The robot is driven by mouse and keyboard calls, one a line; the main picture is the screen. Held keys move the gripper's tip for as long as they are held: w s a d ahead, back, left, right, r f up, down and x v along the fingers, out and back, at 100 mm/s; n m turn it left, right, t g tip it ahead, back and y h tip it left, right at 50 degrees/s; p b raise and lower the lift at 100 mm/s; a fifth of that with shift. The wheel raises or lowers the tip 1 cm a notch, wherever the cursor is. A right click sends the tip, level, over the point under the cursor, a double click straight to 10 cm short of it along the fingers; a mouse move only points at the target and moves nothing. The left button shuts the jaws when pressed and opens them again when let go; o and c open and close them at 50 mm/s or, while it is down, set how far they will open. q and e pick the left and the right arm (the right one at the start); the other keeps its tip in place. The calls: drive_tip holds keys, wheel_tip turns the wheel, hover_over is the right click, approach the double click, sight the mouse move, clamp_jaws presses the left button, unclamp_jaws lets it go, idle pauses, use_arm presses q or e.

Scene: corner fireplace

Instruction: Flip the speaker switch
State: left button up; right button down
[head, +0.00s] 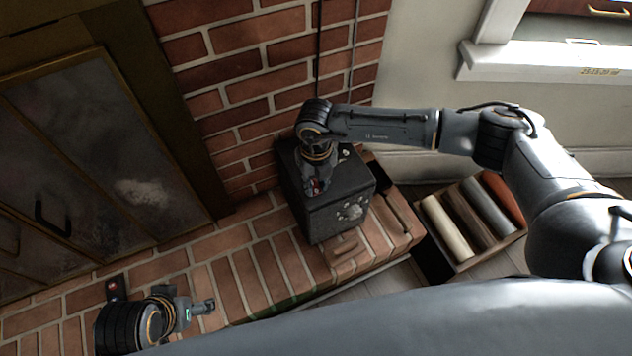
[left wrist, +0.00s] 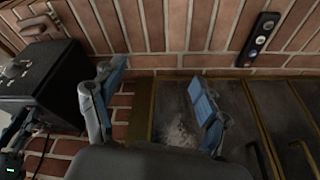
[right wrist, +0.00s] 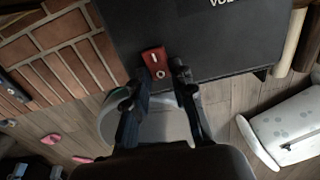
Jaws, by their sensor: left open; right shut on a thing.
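The speaker (head: 340,215) is a black box on the brick hearth, against the brick wall. Its red switch (right wrist: 154,61), with white I and O marks, shows on the dark panel in the right wrist view. My right gripper (head: 316,186) is at the speaker's top, its fingers close together at the red switch; most of the switch is hidden in the head view. My left gripper (left wrist: 155,82) is open and empty, low over the hearth at the left, apart from the speaker. The speaker also shows at the left of the left wrist view (left wrist: 40,72).
A dark strip with several round buttons (left wrist: 261,40) lies on the hearth near my left arm. Glass fireplace doors (head: 110,150) stand at the left. A crate of rolled items (head: 470,220) stands right of the hearth.

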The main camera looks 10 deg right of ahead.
drive_tip(key=shift+w+g, duration=0.15)
drive_tip(key=shift+g, duration=0.15)
drive_tip(key=shift+w+g+b, duration=0.2)
drive_tip(key=shift+g+b, duration=0.3)
drive_tip(key=shift+g, duration=0.2)
drive_tip(key=shift+w+a+g+h+b, duration=0.1)
drive_tip(key=shift+g+h+b, duration=0.2)
drive_tip(key=shift+g+b, duration=0.25)
use_arm(q)
drive_tip(key=shift+s+f, duration=0.2)
drive_tip(key=shift+f, duration=0.15)
use_arm(e)
drive_tip(key=shift+r+g, duration=0.1)
drive_tip(key=shift+g, duration=0.25)
drive_tip(key=c, duration=1.1)
unclamp_jaws()
use_arm(q)
drive_tip(key=shift+a, duration=0.1)
